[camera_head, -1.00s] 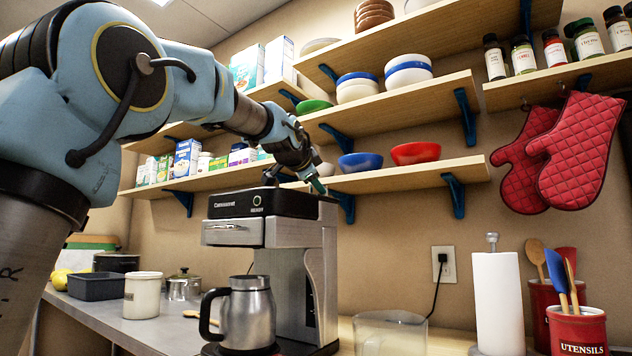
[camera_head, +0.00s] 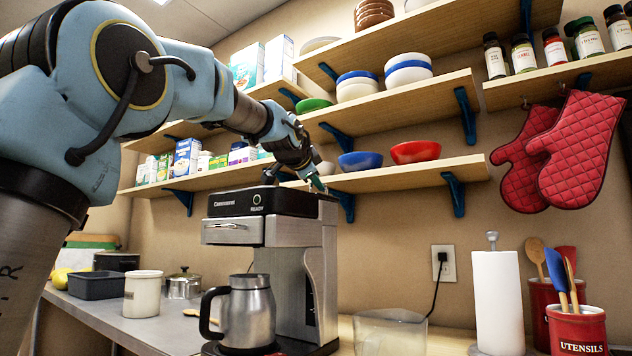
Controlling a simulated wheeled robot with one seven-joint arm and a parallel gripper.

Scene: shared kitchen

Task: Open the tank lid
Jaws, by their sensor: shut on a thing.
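The coffee maker (camera_head: 270,230) stands on the counter, with a black top and a silver body. Its tank lid cannot be made out clearly from this low angle; the top surface is seen nearly edge-on. My gripper (camera_head: 312,183) points down at the top of the coffee maker, toward its right rear edge. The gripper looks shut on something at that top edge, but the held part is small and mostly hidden. A steel carafe (camera_head: 247,312) with a black handle sits in the machine under the brew head.
Shelves (camera_head: 400,175) with bowls hang close behind my gripper. A clear container (camera_head: 390,333), a paper towel roll (camera_head: 495,300) and a red utensil crock (camera_head: 577,328) stand to the right. A white canister (camera_head: 143,295) stands to the left.

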